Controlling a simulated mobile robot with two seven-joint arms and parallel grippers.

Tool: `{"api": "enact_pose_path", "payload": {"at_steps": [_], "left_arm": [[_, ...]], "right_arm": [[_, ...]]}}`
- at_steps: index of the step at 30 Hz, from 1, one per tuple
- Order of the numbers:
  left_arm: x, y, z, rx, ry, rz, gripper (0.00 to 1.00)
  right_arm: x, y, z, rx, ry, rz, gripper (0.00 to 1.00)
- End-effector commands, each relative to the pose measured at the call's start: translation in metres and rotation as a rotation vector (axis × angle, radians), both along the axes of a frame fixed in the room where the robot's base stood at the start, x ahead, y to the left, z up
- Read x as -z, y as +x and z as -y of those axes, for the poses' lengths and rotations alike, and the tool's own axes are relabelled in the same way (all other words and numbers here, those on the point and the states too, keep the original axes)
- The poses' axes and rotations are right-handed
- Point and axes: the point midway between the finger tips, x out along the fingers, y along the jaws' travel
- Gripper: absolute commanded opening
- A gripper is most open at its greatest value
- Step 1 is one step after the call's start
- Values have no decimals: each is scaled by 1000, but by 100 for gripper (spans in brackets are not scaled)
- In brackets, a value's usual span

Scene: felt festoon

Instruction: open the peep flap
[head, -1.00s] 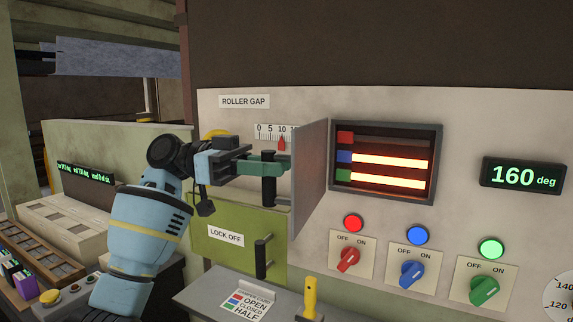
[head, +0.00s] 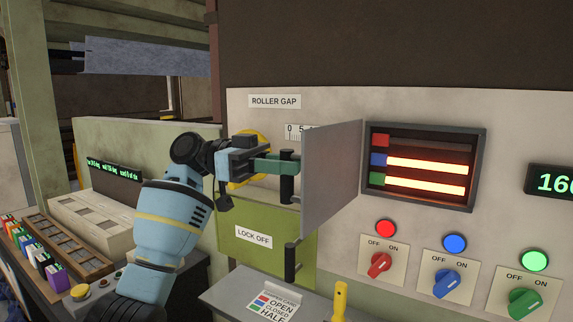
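The peep flap (head: 333,178) is a grey metal plate swung out from the panel, seen at a steep angle. To its right the peep window (head: 420,165) is uncovered. Inside are red, blue and green tabs; the blue and green rows have glowing bars and the red row is dark. My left gripper (head: 290,167) is at the flap's left face, around a dark upright handle (head: 287,186). The fingers look closed on this handle, though the far finger is partly hidden. My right gripper is out of view.
Red, blue and green knobs (head: 447,283) with lit lamps sit below the window. A green LOCK OFF door (head: 262,232) with a black handle is under my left gripper. A grey ledge (head: 235,292) with a card and a yellow handle (head: 339,300) is in front.

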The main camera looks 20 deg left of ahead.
Motion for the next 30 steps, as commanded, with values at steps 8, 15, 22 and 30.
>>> {"api": "enact_pose_path", "payload": {"at_steps": [8,15,22,30], "left_arm": [[0,0,0,0,-1,0,41],[1,0,-9,-1,-1,-1,41],[1,-1,-44,-3,-1,-2,41],[1,-3,-74,0,-1,-2,41]], "right_arm": [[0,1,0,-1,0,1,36],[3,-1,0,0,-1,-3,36],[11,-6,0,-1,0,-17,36],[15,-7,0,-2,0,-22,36]]}}
